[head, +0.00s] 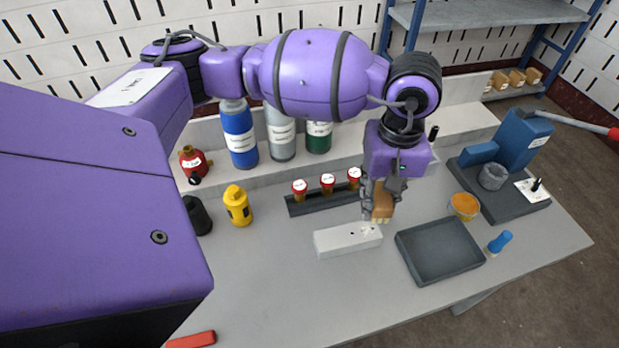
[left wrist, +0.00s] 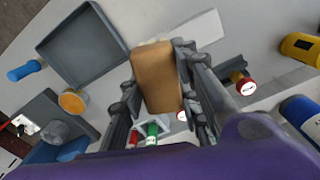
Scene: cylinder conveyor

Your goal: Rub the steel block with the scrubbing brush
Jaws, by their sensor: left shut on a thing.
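The scrubbing brush (head: 383,199) has a brown wooden body and pale yellow bristles pointing down. My left gripper (head: 379,190) is shut on it, with a finger on each side of the body. In the left wrist view the brush (left wrist: 155,80) sits between the fingers (left wrist: 155,68). The steel block (head: 346,240), a pale grey bar with small dark spots on top, lies on the table. The bristles are at its right end; I cannot tell whether they touch it. The block (left wrist: 203,28) is partly hidden behind the brush in the left wrist view. My right gripper is not in view.
A dark tray (head: 440,251) lies right of the block. A rack (head: 322,203) with red-capped vials stands behind it. A yellow bottle (head: 237,206) is left, an orange-filled dish (head: 464,206) and blue-handled item (head: 500,242) right. The front table is mostly clear.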

